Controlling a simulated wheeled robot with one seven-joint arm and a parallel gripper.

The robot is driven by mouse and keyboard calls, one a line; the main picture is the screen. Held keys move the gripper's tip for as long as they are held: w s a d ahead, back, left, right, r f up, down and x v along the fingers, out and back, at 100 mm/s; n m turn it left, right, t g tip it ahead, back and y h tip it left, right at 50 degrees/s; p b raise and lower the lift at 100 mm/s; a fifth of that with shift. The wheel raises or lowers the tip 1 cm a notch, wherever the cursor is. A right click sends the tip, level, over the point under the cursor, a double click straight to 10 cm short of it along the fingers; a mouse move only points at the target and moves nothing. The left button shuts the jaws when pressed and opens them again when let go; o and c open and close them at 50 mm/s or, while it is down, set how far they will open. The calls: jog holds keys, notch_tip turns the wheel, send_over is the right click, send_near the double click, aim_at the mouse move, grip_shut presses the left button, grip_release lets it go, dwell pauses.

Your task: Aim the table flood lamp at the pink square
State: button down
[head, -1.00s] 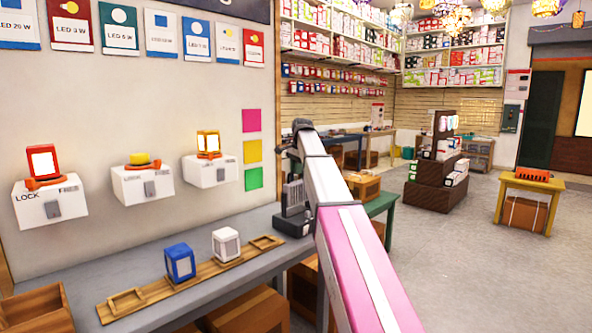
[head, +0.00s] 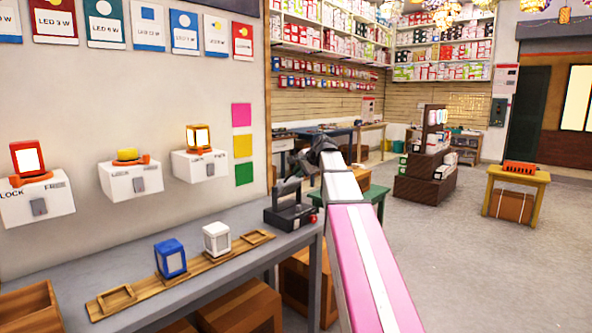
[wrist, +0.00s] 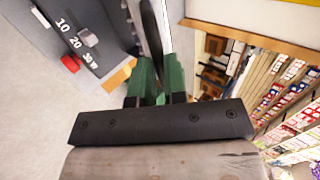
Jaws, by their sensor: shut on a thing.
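The table flood lamp (head: 292,214) is a dark device with a red knob at the far right end of the grey workbench. Its upper part is partly hidden behind my arm. In the wrist view, a dark grey housing (wrist: 85,22) marked 10, 20, 30 W has a slider and a red button. My gripper (wrist: 157,84) has green fingers shut on a thin grey upright part (wrist: 150,35) beside this housing. In the head view the fingers cannot be made out. The pink square (head: 241,115) is on the wall, above a yellow square (head: 243,146) and a green square (head: 243,173).
Blue (head: 171,258) and white (head: 217,240) lamps stand on a wooden tray (head: 133,299) on the bench. Open floor lies to the right.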

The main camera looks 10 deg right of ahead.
jog(key=shift+s+d+f, duration=0.2)
jog(key=shift+s+f, duration=0.1)
jog(key=shift+f, duration=0.05)
dwell(0.3)
jog(key=c, duration=1.2)
grip_release()
jog(key=shift+o, duration=0.2)
jog(key=v, duration=1)
jog(key=shift+s+d+r, duration=0.2)
jog(key=shift+s+r, duration=0.05)
jog(key=shift+r, duration=0.05)
